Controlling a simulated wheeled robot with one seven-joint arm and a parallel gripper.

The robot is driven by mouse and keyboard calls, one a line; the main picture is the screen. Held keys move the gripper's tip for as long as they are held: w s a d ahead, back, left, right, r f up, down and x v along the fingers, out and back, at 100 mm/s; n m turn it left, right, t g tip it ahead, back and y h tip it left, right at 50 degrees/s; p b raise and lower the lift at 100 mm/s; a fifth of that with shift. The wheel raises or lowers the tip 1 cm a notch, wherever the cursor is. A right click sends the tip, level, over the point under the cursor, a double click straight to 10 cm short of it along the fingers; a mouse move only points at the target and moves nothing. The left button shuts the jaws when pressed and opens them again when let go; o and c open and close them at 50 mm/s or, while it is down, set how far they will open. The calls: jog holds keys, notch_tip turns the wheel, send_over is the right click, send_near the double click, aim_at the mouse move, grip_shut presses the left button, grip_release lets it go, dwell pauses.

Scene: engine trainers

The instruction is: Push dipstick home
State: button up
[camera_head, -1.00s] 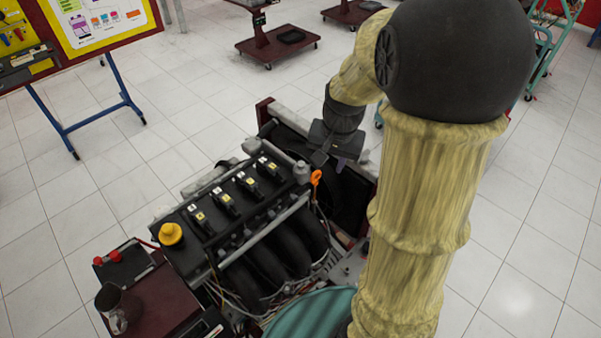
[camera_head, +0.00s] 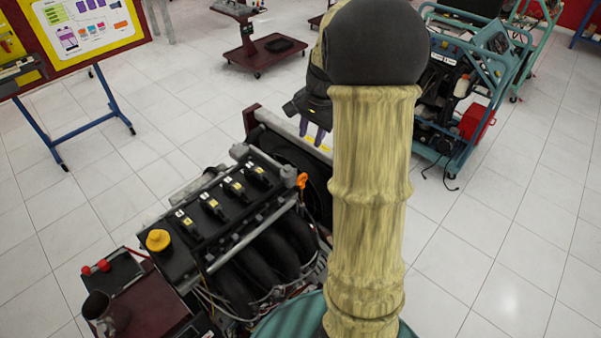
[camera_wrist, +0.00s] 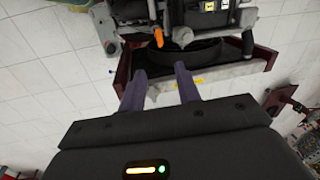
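The orange dipstick handle (camera_head: 302,181) stands at the right rear corner of the engine (camera_head: 225,215), beside the black cover. It also shows in the wrist view as an orange loop (camera_wrist: 158,37), beyond my fingertips and apart from them. My gripper (camera_head: 312,136) is above and behind the engine's far end, partly hidden by my arm. In the wrist view my gripper (camera_wrist: 160,75) has its two purple fingers spread apart with nothing between them. The dipstick's shaft and tube are too small to make out.
The engine stand's dark red frame with a grey bar (camera_wrist: 215,82) lies below my fingers. A yellow oil cap (camera_head: 158,240) sits on the engine's near left. A teal-framed trainer (camera_head: 455,100) stands at the right.

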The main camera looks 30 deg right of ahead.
aim_at(302, 177)
jog(key=w+f+p, duration=0.1)
jog(key=f, duration=0.4)
jog(key=a+f+p, duration=0.1)
jog(key=f, duration=0.4)
jog(key=w+f+p, duration=0.1)
jog(key=f, duration=0.5)
jog(key=shift+w+a+p, duration=0.15)
jog(key=shift+w+p, duration=0.15)
jog(key=shift+s+f, duration=0.1)
jog(key=shift+f, duration=0.05)
jog(key=shift+c, duration=0.4)
grip_shut()
